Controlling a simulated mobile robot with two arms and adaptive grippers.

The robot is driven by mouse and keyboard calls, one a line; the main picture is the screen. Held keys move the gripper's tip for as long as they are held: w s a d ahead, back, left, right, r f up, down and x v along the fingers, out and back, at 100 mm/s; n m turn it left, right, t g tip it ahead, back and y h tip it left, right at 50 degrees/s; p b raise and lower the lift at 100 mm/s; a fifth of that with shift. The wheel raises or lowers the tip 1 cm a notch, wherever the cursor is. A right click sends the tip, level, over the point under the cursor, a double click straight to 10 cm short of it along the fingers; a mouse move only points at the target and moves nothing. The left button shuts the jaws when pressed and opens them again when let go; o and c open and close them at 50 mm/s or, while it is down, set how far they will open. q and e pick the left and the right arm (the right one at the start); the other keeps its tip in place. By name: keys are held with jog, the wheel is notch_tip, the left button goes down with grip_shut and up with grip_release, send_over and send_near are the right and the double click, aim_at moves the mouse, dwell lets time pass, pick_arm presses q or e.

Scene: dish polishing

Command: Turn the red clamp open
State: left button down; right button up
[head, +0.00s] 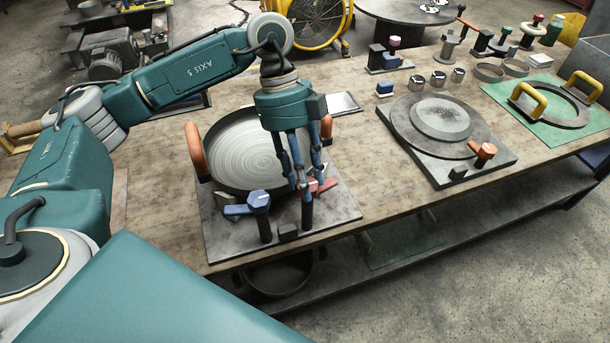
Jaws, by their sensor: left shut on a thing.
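The red clamp (325,186) stands at the front right of a grey base plate, beside a round dish (245,150) with orange handles. My left gripper (303,190) reaches down from above and is shut on the red clamp; its fingers hide much of it. Red parts show on both sides of the fingers, above a dark post. A blue clamp (258,198) stands on the same plate to the left. My right gripper is not in view.
The wooden bench (165,215) has bare room left of the plate. A green mat (540,130) with a yellow-handled ring lies farther right.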

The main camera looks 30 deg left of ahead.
pick_arm(q)
jog(key=shift+w+d+r, duration=0.1)
jog(key=shift+d+r, duration=0.2)
jog(key=shift+d, duration=0.05)
jog(key=c, duration=1.3)
grip_release()
jog(key=shift+o, duration=0.4)
jog(key=shift+d, duration=0.2)
jog(key=shift+a+f, duration=0.15)
jog(key=shift+a, duration=0.1)
jog(key=v, duration=1.2)
